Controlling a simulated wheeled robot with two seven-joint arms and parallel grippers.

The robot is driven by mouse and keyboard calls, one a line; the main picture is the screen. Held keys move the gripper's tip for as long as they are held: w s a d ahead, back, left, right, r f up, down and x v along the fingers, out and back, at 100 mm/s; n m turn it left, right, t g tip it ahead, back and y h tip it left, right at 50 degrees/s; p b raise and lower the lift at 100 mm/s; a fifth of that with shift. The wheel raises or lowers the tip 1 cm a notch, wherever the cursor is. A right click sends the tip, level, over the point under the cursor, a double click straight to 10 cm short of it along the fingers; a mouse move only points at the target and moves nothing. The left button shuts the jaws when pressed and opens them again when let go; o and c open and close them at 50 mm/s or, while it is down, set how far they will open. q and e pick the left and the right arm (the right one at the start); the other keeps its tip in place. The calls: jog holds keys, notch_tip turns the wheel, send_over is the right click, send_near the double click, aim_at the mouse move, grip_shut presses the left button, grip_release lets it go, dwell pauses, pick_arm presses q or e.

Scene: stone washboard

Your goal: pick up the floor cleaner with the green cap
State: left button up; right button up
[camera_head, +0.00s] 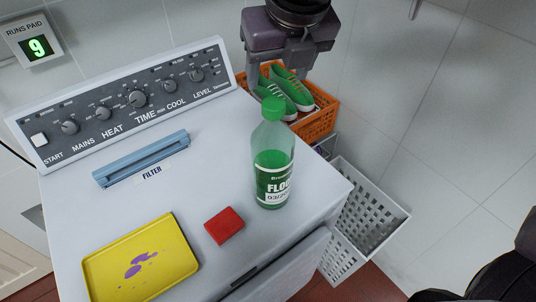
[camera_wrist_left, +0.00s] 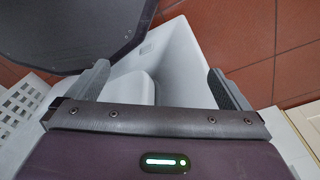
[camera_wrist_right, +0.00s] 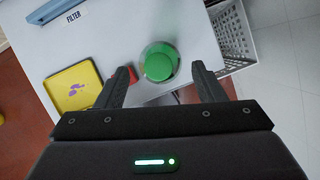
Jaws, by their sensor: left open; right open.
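The floor cleaner is a clear bottle with green liquid, a dark label and a green cap (camera_head: 273,108). It stands upright near the right edge of the white machine top (camera_head: 190,215). In the right wrist view its cap (camera_wrist_right: 159,64) shows from above, between the fingertips in the picture. My right gripper (camera_head: 277,75) is open and empty, pointing down, and appears just above the cap in the head view; I see no contact. My left gripper (camera_wrist_left: 160,78) is open and empty in its wrist view, over a pale hollow shape, and does not show in the head view.
A red block (camera_head: 224,225) lies left of the bottle, with a yellow tray (camera_head: 108,262) further left. A blue filter piece (camera_head: 142,160) lies before the knob panel (camera_head: 100,100). Beyond the right edge are an orange crate (camera_head: 318,125) with green shoes and a white basket (camera_head: 372,215).

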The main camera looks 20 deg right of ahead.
aim_at(273, 103)
jog(key=f, duration=0.3)
jog(key=shift+s+a+f, duration=0.15)
jog(key=shift+s+f, duration=0.05)
jog(key=shift+f, duration=0.15)
jog(key=x, duration=0.3)
jog(key=shift+w+f+p, duration=0.1)
jog(key=shift+w+p, duration=0.05)
jog(key=shift+p, duration=0.2)
jog(key=c, duration=0.7)
grip_shut()
pick_arm(q)
jog(key=s, duration=0.3)
jog(key=shift+s+r, duration=0.1)
jog(key=shift+r, duration=0.15)
